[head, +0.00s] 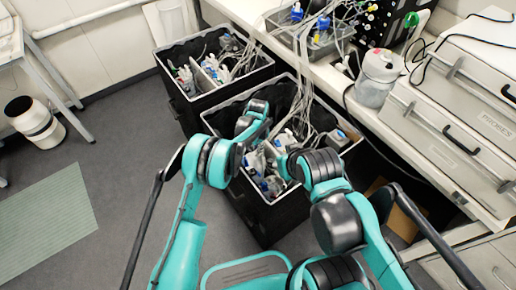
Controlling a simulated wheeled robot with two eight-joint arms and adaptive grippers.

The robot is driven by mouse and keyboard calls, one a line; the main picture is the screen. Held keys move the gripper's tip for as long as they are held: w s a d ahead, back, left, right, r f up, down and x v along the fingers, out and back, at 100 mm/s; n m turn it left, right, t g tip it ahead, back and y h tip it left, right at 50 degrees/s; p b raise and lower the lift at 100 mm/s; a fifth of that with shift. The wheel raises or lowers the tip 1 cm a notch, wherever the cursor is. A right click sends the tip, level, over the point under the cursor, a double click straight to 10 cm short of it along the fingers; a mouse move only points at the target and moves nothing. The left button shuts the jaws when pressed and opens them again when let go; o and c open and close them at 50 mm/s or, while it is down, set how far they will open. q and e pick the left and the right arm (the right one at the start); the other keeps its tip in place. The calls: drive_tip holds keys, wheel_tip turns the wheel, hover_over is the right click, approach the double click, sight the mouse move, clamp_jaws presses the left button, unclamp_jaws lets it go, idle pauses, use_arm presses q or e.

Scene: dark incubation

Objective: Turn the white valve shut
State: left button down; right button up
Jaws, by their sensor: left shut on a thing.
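My left gripper (259,128) is at the end of the teal left arm, over the near black bin (285,222). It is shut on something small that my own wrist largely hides. Whitish fittings and clear bottles (284,141) with blue caps lie in the bin close to it, with tubes running up from them. I cannot make out the white valve for certain among them. My right arm's teal and black links reach in from the lower right to the bin's near side. The right gripper's fingers cannot be made out there.
A second black bin (205,105) with bottles and tubes stands behind.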

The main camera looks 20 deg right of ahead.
use_arm(q)
drive_tip(key=shift+m, duration=0.3)
drive_tip(key=m+b, duration=0.1)
drive_tip(key=m, duration=0.2)
drive_tip(key=shift+s, duration=0.1)
drive_tip(key=m+b, duration=0.1)
drive_tip(key=m, duration=0.4)
drive_tip(key=shift+b, duration=0.3)
drive_tip(key=m+b, duration=0.1)
drive_tip(key=m, duration=0.3)
drive_tip(key=shift+s, duration=0.15)
drive_tip(key=m, duration=0.5)
drive_tip(key=shift+a, duration=0.1)
drive_tip(key=shift+m, duration=0.3)
drive_tip(key=c, duration=1.6)
unclamp_jaws()
